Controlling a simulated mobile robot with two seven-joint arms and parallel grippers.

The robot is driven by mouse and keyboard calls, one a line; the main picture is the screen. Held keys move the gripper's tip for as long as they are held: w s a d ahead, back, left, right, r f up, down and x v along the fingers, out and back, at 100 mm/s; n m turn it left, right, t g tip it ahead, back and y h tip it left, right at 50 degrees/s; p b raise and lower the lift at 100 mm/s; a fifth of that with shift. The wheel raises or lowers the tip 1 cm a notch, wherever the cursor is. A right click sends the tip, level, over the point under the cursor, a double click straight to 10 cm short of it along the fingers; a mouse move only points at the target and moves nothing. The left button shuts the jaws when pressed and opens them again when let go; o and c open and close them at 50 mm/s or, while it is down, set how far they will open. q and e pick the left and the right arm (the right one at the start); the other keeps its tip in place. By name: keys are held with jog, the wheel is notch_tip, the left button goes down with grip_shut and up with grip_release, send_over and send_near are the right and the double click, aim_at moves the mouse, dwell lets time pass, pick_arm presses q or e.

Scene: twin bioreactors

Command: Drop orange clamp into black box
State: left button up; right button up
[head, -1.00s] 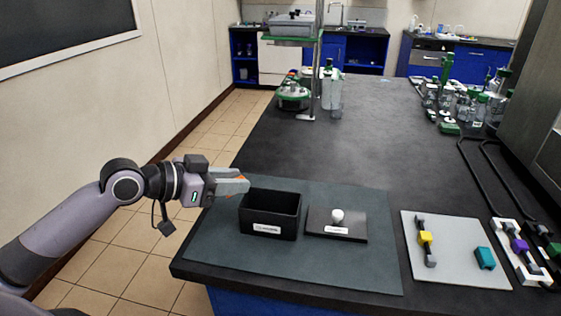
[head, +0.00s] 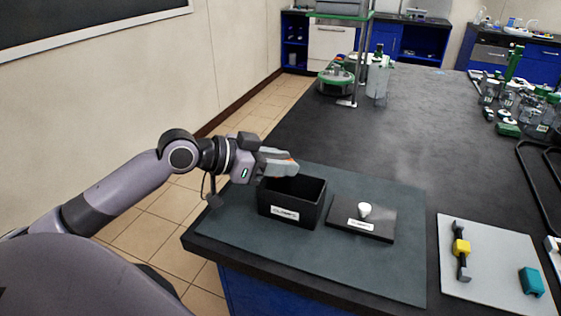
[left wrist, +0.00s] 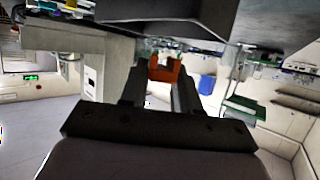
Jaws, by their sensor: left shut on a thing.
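My left gripper (head: 281,164) is shut on the orange clamp (left wrist: 165,70), which shows between the fingertips in the left wrist view. I cannot tell exactly how high the clamp is above the box. The inside of the box is dark. My right gripper is not in view.
The box's black lid (head: 345,221) with a white knob lies right of the box on the dark mat (head: 385,270). A light grey tray (head: 490,285) with a yellow-and-grey clamp (head: 461,249) and a teal piece (head: 531,282) is further right. Glassware stands at the back.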

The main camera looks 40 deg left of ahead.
pick_arm(q)
notch_tip(320, 180, down, 3)
jog(key=shift+r+b, duration=0.2)
jog(key=shift+b, duration=0.8)
jog(key=o, duration=1.1)
jog(key=shift+c, duration=0.2)
jog(key=shift+v, duration=2.2)
jog(key=shift+b+v, duration=0.3)
jog(key=shift+v, duration=1.05)
jog(key=shift+s, duration=0.1)
